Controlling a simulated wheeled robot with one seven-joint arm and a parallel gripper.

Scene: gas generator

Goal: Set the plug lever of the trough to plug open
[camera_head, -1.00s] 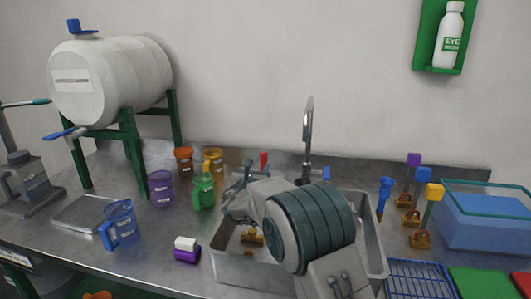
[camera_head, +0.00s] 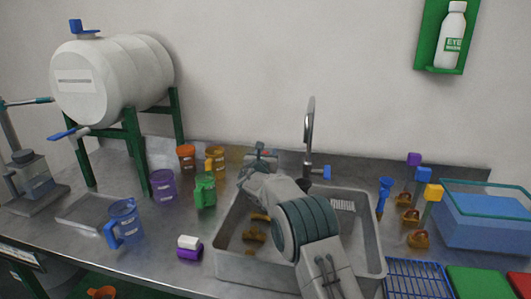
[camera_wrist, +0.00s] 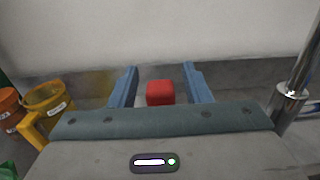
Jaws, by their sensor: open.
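The metal trough (camera_head: 372,235) is set in the bench, with yellow-brown pieces in its basin. The plug lever's red end (camera_wrist: 160,93) shows in the wrist view as a red block between my two blue fingers. My gripper (camera_wrist: 160,70) is open, one finger on each side of the red block, with gaps left and right. In the head view my gripper (camera_head: 261,153) is at the trough's back left corner and hides most of the lever. I cannot tell the lever's angle.
A tap (camera_head: 310,125) rises behind the trough, to the right of my gripper. An orange mug (camera_head: 215,160), green mug (camera_head: 205,192) and purple cup (camera_head: 163,186) stand to the left. A blue funnel-like tool (camera_head: 383,195) is at the right. The wall is close behind.

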